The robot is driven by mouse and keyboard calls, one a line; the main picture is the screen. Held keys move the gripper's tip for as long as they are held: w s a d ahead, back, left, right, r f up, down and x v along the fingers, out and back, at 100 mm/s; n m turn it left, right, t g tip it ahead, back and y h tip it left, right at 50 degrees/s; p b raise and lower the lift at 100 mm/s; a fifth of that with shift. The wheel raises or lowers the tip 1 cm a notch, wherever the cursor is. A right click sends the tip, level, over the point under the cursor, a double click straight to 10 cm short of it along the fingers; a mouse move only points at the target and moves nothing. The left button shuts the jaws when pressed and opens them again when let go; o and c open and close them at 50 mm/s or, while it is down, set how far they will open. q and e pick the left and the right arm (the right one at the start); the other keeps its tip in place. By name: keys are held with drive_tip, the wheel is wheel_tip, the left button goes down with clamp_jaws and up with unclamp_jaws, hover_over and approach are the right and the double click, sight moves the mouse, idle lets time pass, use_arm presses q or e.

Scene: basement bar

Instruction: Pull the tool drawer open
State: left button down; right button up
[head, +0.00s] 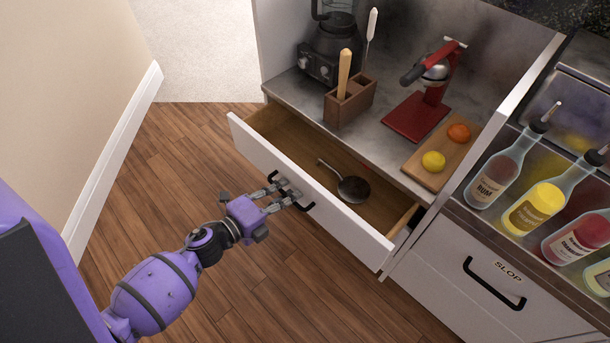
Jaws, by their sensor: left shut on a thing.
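The tool drawer (340,222) is pulled out from the cabinet, with a white front and a wooden inside. A round metal strainer or ladle (353,189) with a handle lies in it. The drawer's black handle (307,207) is on the outer face of its front. My left gripper (289,190) is at this handle and shut on it; the fingers partly hide it. My right gripper is not in the head view.
Above the drawer, the counter holds a blender (333,45), a wooden holder (350,101), a red citrus press (422,95) and a board (441,160) with fruit. Bottles (500,172) stand at right above a closed drawer marked SLOP (495,288). A wall is at left; wooden floor (180,150) lies between.

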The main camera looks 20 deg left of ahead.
use_arm(q)
drive_tip(key=f+v, duration=0.1)
drive_tip(key=v, duration=0.8)
drive_tip(key=shift+s+f, duration=0.25)
drive_tip(key=shift+f, duration=0.15)
drive_tip(key=c, duration=2.1)
unclamp_jaws()
drive_tip(key=shift+a, duration=0.1)
drive_tip(key=v, duration=1.2)
